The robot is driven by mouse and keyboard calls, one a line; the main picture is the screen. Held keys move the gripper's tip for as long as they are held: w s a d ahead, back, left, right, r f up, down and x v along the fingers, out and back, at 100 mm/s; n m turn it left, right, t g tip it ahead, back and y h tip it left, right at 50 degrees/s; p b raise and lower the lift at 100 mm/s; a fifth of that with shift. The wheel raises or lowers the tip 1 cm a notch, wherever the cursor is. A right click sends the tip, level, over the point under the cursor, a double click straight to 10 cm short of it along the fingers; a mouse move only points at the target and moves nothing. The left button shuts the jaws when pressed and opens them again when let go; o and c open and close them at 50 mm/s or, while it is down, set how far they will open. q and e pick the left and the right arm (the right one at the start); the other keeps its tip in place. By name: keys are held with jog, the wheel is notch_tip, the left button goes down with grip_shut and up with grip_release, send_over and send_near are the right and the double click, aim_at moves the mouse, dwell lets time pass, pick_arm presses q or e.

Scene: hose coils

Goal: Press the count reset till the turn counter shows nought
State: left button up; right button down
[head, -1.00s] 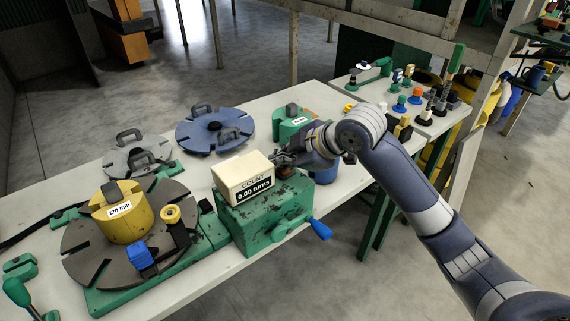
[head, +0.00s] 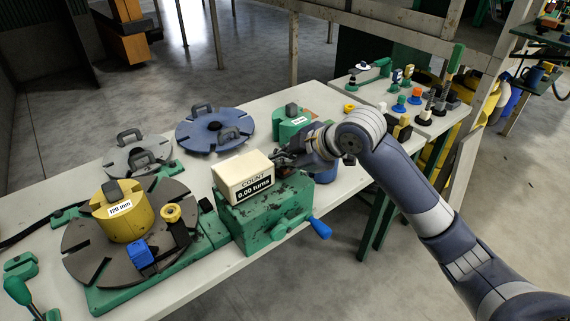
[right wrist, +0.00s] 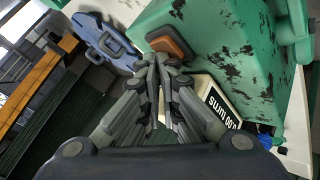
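The turn counter (head: 243,178) is a cream box on a worn green housing (head: 268,218). Its black display reads 0.00 turns, and it also shows in the right wrist view (right wrist: 205,90). My right gripper (head: 279,162) is at the box's right side, above the housing. In the right wrist view its fingers (right wrist: 160,62) are together with nothing seen between them. Their tips are close to a small orange-brown block with a dark rim (right wrist: 172,43) on the green housing, perhaps the count reset. I cannot tell whether they touch it. My left gripper is out of view.
A blue-handled crank (head: 320,228) sticks out at the housing's front. To the left are a dark slotted disc (head: 85,240) and a yellow drum (head: 126,218) marked 120 mm. Behind stand a blue disc (head: 205,125) and a green block (head: 290,126).

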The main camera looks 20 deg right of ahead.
aim_at(283, 169)
jog(key=shift+s+f, duration=0.2)
jog(key=shift+f, duration=0.4)
jog(key=shift+s+f, duration=0.15)
jog(key=shift+f, duration=0.4)
jog(key=shift+w+d+r+p, duration=0.15)
jog(key=shift+w+r+p, duration=0.1)
jog(key=shift+r+p, duration=0.4)
jog(key=shift+f, duration=0.2)
jog(key=r+p, duration=0.4)
jog(key=p, duration=0.1)
jog(key=r+p, duration=0.2)
jog(key=p, duration=0.1)
jog(key=shift+w+r, duration=0.3)
jog(key=shift+w, duration=0.1)
jog(key=shift+f, duration=0.1)
jog(key=shift+d, duration=0.1)
